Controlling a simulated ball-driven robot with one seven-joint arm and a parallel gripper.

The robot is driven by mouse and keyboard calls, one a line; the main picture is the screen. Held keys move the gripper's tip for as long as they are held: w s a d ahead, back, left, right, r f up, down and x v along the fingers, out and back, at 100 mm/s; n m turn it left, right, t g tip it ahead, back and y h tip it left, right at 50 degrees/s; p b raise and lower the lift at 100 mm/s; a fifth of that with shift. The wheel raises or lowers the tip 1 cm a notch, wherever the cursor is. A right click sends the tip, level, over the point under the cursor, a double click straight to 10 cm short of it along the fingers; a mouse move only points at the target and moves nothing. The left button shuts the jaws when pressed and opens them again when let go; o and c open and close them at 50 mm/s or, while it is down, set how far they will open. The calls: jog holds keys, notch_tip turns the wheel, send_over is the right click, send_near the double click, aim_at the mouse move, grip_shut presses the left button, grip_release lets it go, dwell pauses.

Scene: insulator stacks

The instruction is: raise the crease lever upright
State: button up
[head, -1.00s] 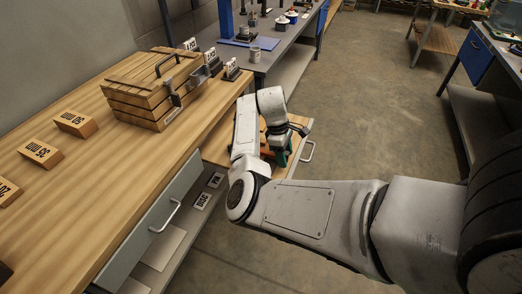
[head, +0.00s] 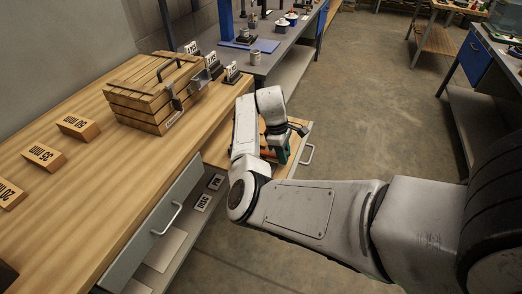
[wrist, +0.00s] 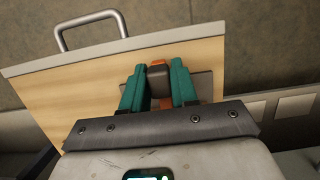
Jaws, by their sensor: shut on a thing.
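The crease lever (wrist: 159,64), an orange and dark piece, stands out over a pale wooden drawer board in the wrist view. My gripper (wrist: 157,80) has its teal fingers on both sides of it and is shut on it. The fingers hide part of the lever, and its exact tilt cannot be told. In the head view my gripper (head: 282,156) is low over the pulled-out drawer (head: 297,136), with only a bit of orange (head: 266,153) showing beside my arm.
A slatted wooden crate (head: 150,105) with metal latches stands on the workbench (head: 110,170). Several labelled wooden blocks (head: 78,127) lie left of it. The drawer's metal handle (head: 307,154) sticks out to the right. Another bench (head: 275,65) stands behind. The floor (head: 365,110) right of the drawer is clear.

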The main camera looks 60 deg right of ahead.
jog(key=shift+r, duration=0.55)
jog(key=shift+w+p, duration=0.1)
jog(key=shift+p, duration=0.2)
jog(key=shift+p+v, duration=1.05)
jog(key=shift+v, duration=0.25)
jog(key=shift+w, duration=0.1)
jog(key=shift+w+p+v, duration=0.2)
jog(key=shift+p+v, duration=0.7)
jog(key=shift+v, duration=0.25)
jog(key=shift+w, duration=0.1)
